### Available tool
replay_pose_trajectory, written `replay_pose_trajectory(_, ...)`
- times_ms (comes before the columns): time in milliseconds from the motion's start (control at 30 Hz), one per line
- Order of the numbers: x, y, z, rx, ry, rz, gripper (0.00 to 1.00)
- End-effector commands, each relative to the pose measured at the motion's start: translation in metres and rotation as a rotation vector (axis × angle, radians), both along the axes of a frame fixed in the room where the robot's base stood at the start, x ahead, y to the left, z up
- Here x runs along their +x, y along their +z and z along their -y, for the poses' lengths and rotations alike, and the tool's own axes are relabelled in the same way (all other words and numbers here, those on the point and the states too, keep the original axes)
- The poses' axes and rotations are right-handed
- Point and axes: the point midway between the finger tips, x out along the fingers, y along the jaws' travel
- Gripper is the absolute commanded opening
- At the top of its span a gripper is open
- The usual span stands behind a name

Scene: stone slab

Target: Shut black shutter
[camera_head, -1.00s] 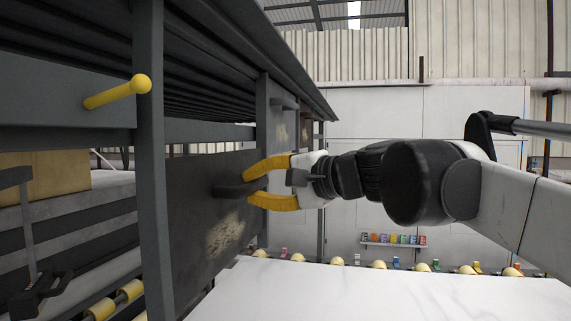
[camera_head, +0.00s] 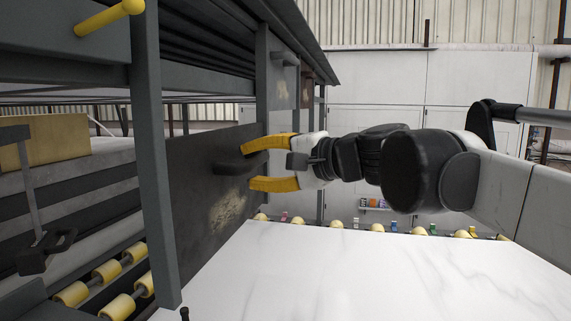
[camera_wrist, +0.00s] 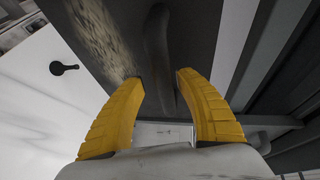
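The black shutter (camera_head: 185,200) is a dark upright panel with a pale worn patch, set in the grey frame on the left. Its dark handle (camera_head: 228,169) sticks out near the top and also shows in the wrist view (camera_wrist: 158,45). My gripper (camera_head: 248,167) is open at the handle, with its yellow fingers apart. In the wrist view, my fingertips (camera_wrist: 160,76) lie on either side of the handle, with gaps visible. A gap shows between the panel's top edge and the frame's crossbar.
A white stone slab (camera_head: 340,270) spans the foreground right of the shutter. Yellow rollers (camera_head: 107,270) lie at lower left.

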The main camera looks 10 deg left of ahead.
Motion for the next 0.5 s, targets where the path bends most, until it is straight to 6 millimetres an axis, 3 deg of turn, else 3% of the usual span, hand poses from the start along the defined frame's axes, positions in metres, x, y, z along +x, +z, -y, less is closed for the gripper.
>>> replay_pose_trajectory(267, -0.003, 0.003, 0.007, 0.001, -0.002, 0.0, 0.41)
replay_pose_trajectory(500, -0.024, 0.012, 0.05, 0.002, -0.005, 0.0, 0.41)
